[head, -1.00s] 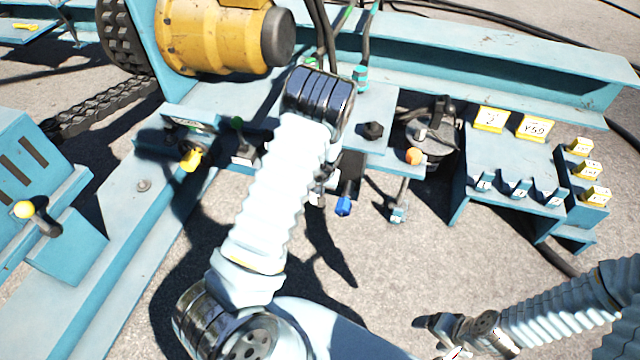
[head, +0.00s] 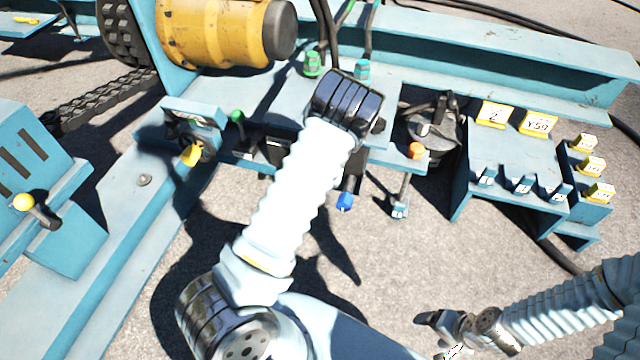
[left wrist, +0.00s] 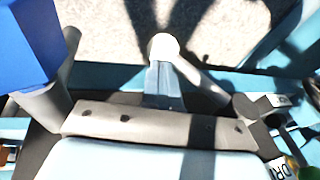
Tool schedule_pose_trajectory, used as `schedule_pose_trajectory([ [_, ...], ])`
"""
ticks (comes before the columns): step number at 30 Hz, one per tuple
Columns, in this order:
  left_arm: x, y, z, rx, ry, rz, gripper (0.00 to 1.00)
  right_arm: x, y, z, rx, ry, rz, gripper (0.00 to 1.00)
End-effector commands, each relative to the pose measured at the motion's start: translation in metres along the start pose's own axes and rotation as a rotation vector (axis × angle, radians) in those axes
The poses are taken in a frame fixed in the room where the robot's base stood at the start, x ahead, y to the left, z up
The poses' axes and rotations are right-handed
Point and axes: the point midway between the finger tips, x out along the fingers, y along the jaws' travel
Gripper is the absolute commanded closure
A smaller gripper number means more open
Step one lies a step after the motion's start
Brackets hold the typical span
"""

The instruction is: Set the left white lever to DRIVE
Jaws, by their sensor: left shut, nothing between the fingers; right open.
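In the left wrist view a white ball knob (left wrist: 164,46) on a grey shaft stands near the top middle, over sunlit ground. My left gripper (left wrist: 161,90) is shut and empty. It points at this knob, very near it; I cannot tell whether they touch. Part of a label (left wrist: 279,170) reading "DRI" shows at the lower right. In the head view my left forearm and wrist cover the white levers and the left gripper. My right gripper (head: 434,334) is open and empty, low at the right, over bare ground.
A green-knobbed lever (head: 237,117) and yellow handle (head: 191,155) stand left of my arm. A blue knob (head: 345,201) and orange knob (head: 416,150) stand right. A yellow motor (head: 215,32) is behind. The ground before the bench is open.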

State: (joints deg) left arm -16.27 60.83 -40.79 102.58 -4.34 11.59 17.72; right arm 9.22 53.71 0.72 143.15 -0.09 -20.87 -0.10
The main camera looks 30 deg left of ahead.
Motion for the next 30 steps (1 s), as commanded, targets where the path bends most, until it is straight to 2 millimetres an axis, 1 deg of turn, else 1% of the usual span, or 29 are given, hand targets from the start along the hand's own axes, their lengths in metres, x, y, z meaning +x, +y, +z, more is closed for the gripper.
schedule_pose_trajectory([
  [5,0.009,0.001,0.002,0.019,0.007,-0.065,1.00,0.007,0.005,-0.001,0.003,0.003,0.003,0.21],
  [10,0.020,-0.002,0.004,0.042,0.019,-0.170,1.00,0.018,0.012,-0.003,0.007,0.009,0.007,0.21],
  [18,0.041,-0.014,0.008,0.032,0.015,-0.159,1.00,0.039,0.027,-0.007,0.017,0.020,0.017,0.21],
  [20,0.045,-0.014,0.009,0.057,0.023,-0.222,1.00,0.045,0.028,-0.006,0.015,0.017,0.015,0.21],
  [26,0.056,-0.027,0.009,0.094,0.043,-0.408,1.00,0.061,0.032,-0.005,0.014,0.012,0.011,0.21],
  [30,0.060,-0.038,0.009,0.087,0.043,-0.416,1.00,0.069,0.034,-0.004,0.013,0.009,0.009,0.21],
])
